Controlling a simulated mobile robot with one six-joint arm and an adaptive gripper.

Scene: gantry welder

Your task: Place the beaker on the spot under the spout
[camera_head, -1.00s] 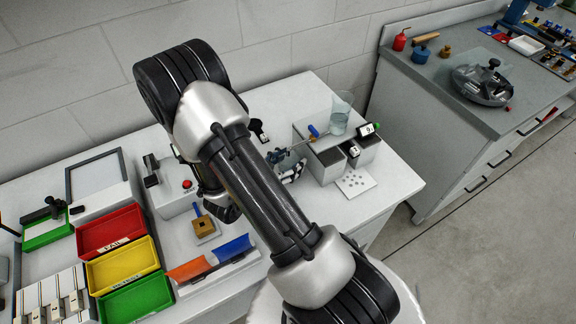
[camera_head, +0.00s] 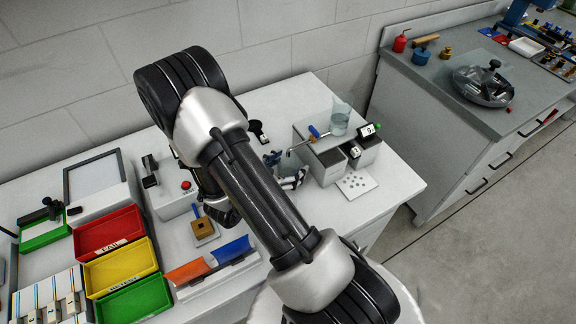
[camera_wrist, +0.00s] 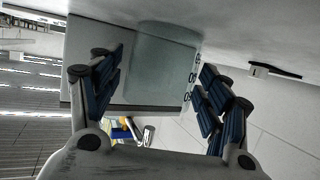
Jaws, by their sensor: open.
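A clear beaker (camera_wrist: 158,70) with dark graduation marks stands on the white bench, seen upside down in the wrist view. My gripper (camera_wrist: 160,88) is open, with its blue-padded fingers on either side of the beaker and gaps visible. In the head view, my gripper (camera_head: 287,172) is low over the bench, left of the dispensing stand; my arm partly hides it, and the beaker is hard to make out.
Red (camera_head: 108,232), yellow (camera_head: 122,268) and green (camera_head: 135,299) trays stand left. A block with a blue-handled tool (camera_head: 203,228) and an orange-blue holder (camera_head: 212,266) lie nearer my arm.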

